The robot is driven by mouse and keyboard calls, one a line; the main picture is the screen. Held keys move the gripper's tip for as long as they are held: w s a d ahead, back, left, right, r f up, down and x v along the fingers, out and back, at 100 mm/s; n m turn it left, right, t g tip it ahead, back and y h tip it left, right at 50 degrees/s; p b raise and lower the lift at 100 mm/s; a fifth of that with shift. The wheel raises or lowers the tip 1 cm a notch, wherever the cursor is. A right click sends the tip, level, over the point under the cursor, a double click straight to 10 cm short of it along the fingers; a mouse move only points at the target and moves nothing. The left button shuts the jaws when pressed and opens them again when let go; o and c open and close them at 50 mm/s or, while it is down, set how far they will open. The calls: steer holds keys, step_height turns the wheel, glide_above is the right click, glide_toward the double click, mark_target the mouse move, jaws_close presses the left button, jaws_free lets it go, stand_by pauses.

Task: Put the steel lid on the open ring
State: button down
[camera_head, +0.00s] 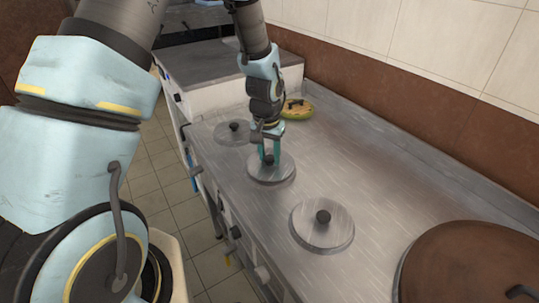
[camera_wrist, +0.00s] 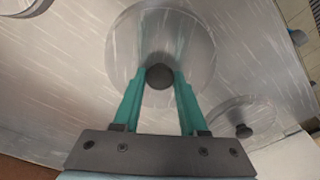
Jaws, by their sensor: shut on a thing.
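A round steel lid (camera_head: 262,177) with a dark knob is under my gripper (camera_head: 269,156) on the steel counter. My gripper points down and is shut on the knob. In the wrist view the teal fingers of my gripper (camera_wrist: 160,76) close on the knob from both sides, and the steel lid (camera_wrist: 185,38) spreads out level beneath. I cannot tell whether the lid rests fully or hovers slightly. No open ring shows; anything under the held lid is hidden.
Another steel lid (camera_head: 338,234) sits nearer on the counter, and one more (camera_head: 228,137) sits farther left. A large brown lid (camera_head: 450,250) fills the right front. A yellow-green round item (camera_head: 299,113) lies near the back wall. Bare counter (camera_head: 385,185) lies right of the lids.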

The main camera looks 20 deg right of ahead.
mark_target(268, 161)
steer(key=shift+f+b, duration=0.35)
steer(key=shift+f, duration=0.2)
steer(key=c, duration=0.7)
jaws_free()
steer(key=shift+c, duration=0.2)
steer(key=shift+r, duration=0.1)
step_height(268, 161, up, 11)
steer(key=p, duration=0.8)
steer(key=shift+s+a, duration=0.45)
steer(key=w+a+r+n, duration=0.1)
steer(key=a+r+n, duration=0.15)
steer(key=a, duration=0.45)
steer(key=w+a+r+n, duration=0.1)
steer(key=w+a+r, duration=0.1)
steer(key=a+r, duration=0.3)
steer(key=s+a+r+n, duration=0.2)
steer(key=s+a, duration=0.1)
steer(key=a, duration=0.5)
steer(key=s+a+r+n, duration=0.2)
steer(key=s+a+r, duration=0.1)
steer(key=a, duration=0.6)
steer(key=shift+a+t+y, duration=0.15)
steer(key=shift+t+y, duration=0.15)
steer(key=shift+y, duration=0.1)
